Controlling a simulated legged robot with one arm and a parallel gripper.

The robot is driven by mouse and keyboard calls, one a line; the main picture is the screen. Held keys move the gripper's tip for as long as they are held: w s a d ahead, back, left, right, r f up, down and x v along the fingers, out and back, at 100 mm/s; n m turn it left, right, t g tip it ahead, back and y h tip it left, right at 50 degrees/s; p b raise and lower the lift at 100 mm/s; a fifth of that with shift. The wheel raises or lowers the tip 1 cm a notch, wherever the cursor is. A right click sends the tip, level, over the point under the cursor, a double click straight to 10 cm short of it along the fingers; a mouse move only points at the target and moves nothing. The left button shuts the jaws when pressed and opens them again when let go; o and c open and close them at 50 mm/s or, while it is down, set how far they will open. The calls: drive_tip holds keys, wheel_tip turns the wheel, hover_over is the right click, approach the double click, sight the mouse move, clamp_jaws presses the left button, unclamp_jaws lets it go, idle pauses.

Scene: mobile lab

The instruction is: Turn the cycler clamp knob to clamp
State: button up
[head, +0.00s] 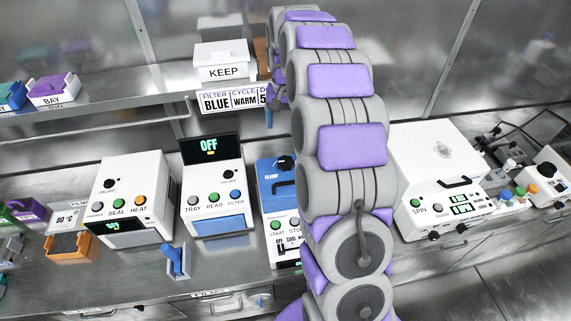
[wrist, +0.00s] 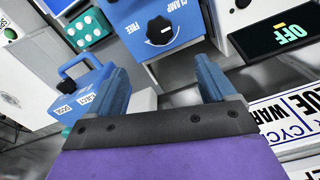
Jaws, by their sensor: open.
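The cycler is a white unit with a blue lid (head: 268,177), partly hidden behind my arm in the head view. Its black clamp knob (head: 285,162) is on the lid, near the CLAMP print.
The reader (head: 212,190) with an OFF screen and the sealer (head: 130,195) stand left of the cycler; a white spinner (head: 440,165) stands right. A shelf (head: 100,118) with a KEEP box (head: 224,62) runs above. A blue handled block (wrist: 85,88) shows in the wrist view.

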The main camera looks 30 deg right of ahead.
sight(286, 160)
wheel_tip(286, 160, down, 18)
drive_tip(key=shift+r+b, duration=0.25)
drive_tip(key=shift+b, duration=0.7)
drive_tip(key=shift+c, duration=0.5)
drive_tip(key=c, duration=0.9)
drive_tip(key=shift+n+p, duration=0.4)
drive_tip(key=shift+n, duration=0.5)
drive_tip(key=shift+c, duration=0.2)
drive_tip(key=o, duration=1)
